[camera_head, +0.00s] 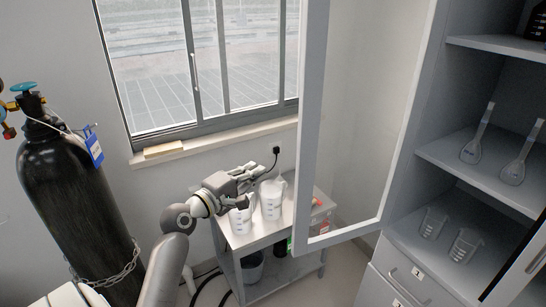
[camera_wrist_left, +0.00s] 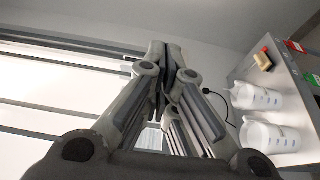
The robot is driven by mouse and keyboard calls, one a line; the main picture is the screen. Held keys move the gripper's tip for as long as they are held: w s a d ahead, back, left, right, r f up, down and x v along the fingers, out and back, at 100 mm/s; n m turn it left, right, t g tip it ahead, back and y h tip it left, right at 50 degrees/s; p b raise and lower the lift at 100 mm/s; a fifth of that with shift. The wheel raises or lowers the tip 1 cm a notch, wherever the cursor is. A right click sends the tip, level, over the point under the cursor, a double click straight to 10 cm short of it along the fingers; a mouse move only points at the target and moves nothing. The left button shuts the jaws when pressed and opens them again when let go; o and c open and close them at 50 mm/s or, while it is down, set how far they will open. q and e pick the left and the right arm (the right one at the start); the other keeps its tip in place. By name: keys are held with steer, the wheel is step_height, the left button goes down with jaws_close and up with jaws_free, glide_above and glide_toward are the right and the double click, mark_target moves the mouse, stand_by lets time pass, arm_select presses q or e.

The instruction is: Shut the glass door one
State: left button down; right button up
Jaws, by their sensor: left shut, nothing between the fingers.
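The glass door (camera_head: 309,150) stands open, swung out from the left side of the grey cabinet (camera_head: 395,215). Its pale frame holds a clear pane, and the wall shows through it. My left gripper (camera_head: 256,168) is shut and empty. In the head view it is left of the door's free edge, apart from it, above the small side table. In the left wrist view the closed fingers (camera_wrist_left: 165,55) point up at the middle, and the door cannot be made out there. My right gripper is not in view.
Measuring jugs (camera_head: 272,198) stand on the small side table (camera_head: 262,238) below my left gripper; they also show in the left wrist view (camera_wrist_left: 258,97). A black gas cylinder (camera_head: 75,195) is at the left. Flasks (camera_head: 472,150) and beakers (camera_head: 433,224) stand on the open cabinet shelves.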

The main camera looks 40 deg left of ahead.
arm_select(q)
steer(key=w+p, duration=0.3)
steer(key=w, duration=0.7)
steer(key=d, duration=0.1)
steer(key=s+d+p, duration=0.1)
steer(key=s+d, duration=0.1)
steer(key=d, duration=0.1)
steer(key=shift+d+f+p, duration=0.1)
steer(key=shift+p, duration=0.25)
